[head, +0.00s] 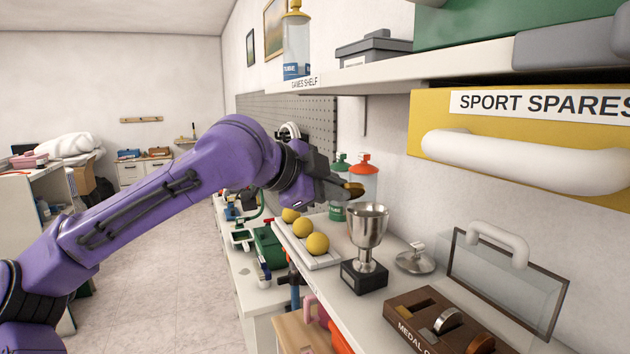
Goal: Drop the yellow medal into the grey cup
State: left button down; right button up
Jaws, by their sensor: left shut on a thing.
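The grey cup (366,228) is a silver trophy on a black base, standing upright on the white shelf. Its mouth is open at the top. My left gripper (346,190) is shut on the yellow medal (355,188), a small golden-brown disc at the fingertips. In the picture the medal is just above the cup's rim, towards its left side. It is apart from the cup, and I cannot tell whether it is straight over the mouth. My fingers hide part of the medal. My right gripper is not in view.
A grey lid (416,260) lies right of the cup. A brown medal case (405,312) holds a silver medal (447,319) and a bronze one (481,344); a framed clear panel (515,290) stands behind. Yellow balls (317,244) and bottles (363,182) are near the cup. A yellow drawer (440,110) overhangs right.

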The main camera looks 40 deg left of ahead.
aim_at(356, 188)
pick_arm(q)
jog(key=shift+w+d+r+p, duration=0.2)
jog(key=shift+w+p, duration=0.1)
jog(key=shift+w, duration=0.15)
jog(key=shift+w+d+r+p, duration=0.1)
jog(key=shift+w+d+p, duration=0.05)
jog(key=shift+w+p, duration=0.2)
jog(key=w, duration=0.1)
jog(key=w+p, duration=0.1)
jog(key=w, duration=0.1)
jog(key=shift+d+f, duration=0.1)
jog(key=shift+d, duration=0.3)
jog(key=shift+w+d+f+b, duration=0.1)
jog(key=shift+w+f+b, duration=0.25)
jog(key=shift+f, duration=0.3)
jog(key=shift+s, duration=0.15)
jog(key=c, duration=1.1)
grip_release()
